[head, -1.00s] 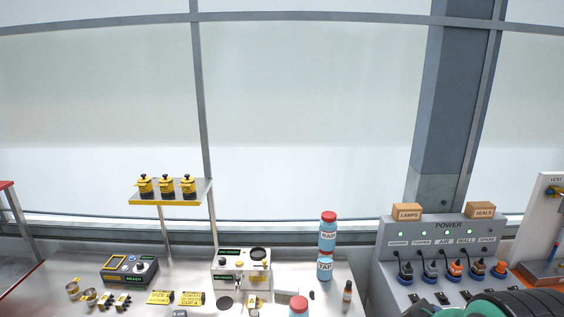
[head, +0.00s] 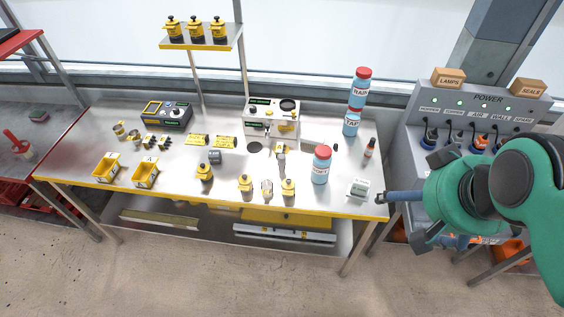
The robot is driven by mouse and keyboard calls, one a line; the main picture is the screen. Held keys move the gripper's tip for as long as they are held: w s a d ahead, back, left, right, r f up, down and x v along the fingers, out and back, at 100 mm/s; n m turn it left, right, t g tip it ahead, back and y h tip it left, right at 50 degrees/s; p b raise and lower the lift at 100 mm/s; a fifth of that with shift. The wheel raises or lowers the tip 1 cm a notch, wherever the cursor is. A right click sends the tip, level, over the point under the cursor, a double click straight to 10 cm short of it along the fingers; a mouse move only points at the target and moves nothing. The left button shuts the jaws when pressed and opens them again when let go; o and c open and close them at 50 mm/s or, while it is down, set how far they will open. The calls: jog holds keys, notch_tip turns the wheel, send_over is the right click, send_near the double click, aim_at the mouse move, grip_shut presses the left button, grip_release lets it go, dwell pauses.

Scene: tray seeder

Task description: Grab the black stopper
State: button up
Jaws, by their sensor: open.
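A small black piece (head: 336,147), which looks like the stopper, sits on the steel bench between the blue TAP bottle (head: 351,125) and the small dark red-capped bottle (head: 369,148). It is too small to make out its shape. My gripper (head: 405,219) is at the bench's front right corner, right of and nearer than the black piece, well apart from it. It is open, and I see nothing between its fingers.
The seeder machine (head: 272,117) is behind left. A power panel (head: 475,103) stands right.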

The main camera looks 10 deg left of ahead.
jog(key=shift+c, duration=0.3)
jog(key=c, duration=1.3)
jog(key=shift+w+r, duration=0.1)
jog(key=shift+w, duration=0.05)
jog(key=w+a+f+n+g, duration=0.1)
jog(key=w+a, duration=0.3)
jog(key=w, duration=0.5)
jog(key=w+a+f+n+g, duration=0.15)
jog(key=w+a, duration=0.25)
jog(key=w, duration=0.5)
jog(key=w+a+f+g, duration=0.15)
jog(key=w+a, duration=0.25)
jog(key=w, duration=0.5)
jog(key=shift+n+g, duration=0.8)
jog(key=shift+n, duration=0.15)
jog(key=w+a+f, duration=0.5)
jog(key=a+f, duration=0.1)
jog(key=f, duration=0.2)
jog(key=w+a+f+b, duration=0.1)
jog(key=w+a+f, duration=0.4)
jog(key=f, duration=0.4)
jog(key=w+a+f, duration=0.6)
jog(key=a+f, duration=0.2)
jog(key=shift+f, duration=0.35)
